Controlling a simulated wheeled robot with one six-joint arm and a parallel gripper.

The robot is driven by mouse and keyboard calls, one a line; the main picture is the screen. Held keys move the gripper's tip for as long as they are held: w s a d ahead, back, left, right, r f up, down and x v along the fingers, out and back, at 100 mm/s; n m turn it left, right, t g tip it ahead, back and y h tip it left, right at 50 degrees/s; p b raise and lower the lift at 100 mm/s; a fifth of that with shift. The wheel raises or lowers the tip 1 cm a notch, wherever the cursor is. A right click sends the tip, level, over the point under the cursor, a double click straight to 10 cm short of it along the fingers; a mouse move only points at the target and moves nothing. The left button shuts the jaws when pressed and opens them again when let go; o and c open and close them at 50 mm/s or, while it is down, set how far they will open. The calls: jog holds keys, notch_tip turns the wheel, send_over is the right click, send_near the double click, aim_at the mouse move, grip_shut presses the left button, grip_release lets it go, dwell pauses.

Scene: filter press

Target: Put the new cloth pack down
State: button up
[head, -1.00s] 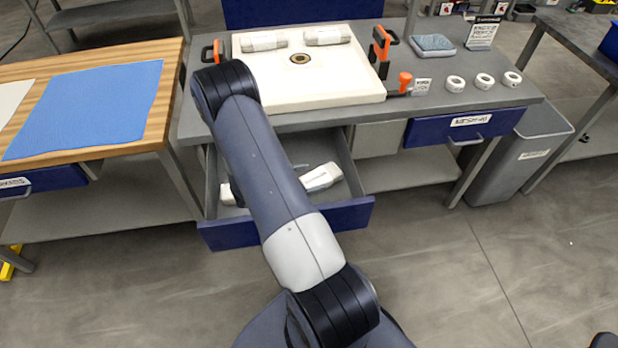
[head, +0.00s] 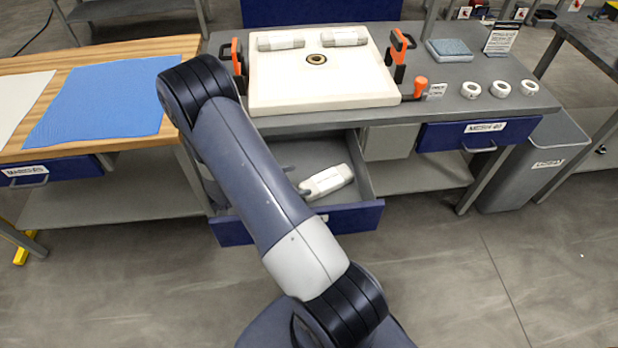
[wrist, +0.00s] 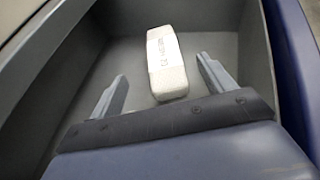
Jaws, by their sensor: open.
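My gripper (wrist: 162,67) is open in the wrist view, its two fingers apart over the inside of the drawer. A white cloth pack (wrist: 166,62) with a printed label lies in the gap ahead of and between the fingers; I cannot see contact. In the head view a white pack (head: 328,182) lies in the open drawer (head: 366,180), right of my arm; I cannot tell if it is the same one. Two more wrapped packs (head: 281,42) (head: 344,37) lie on the white press plate (head: 325,88).
Orange-handled clamps (head: 399,46) stand beside the plate. White rings (head: 500,89), a blue-grey pad (head: 450,50) and a sign are at right on the bench. A blue cloth (head: 100,98) lies on the wooden table at left. A grey bin (head: 525,175) stands right.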

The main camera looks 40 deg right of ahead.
jog(key=shift+v, duration=1.25)
dwell(0.4)
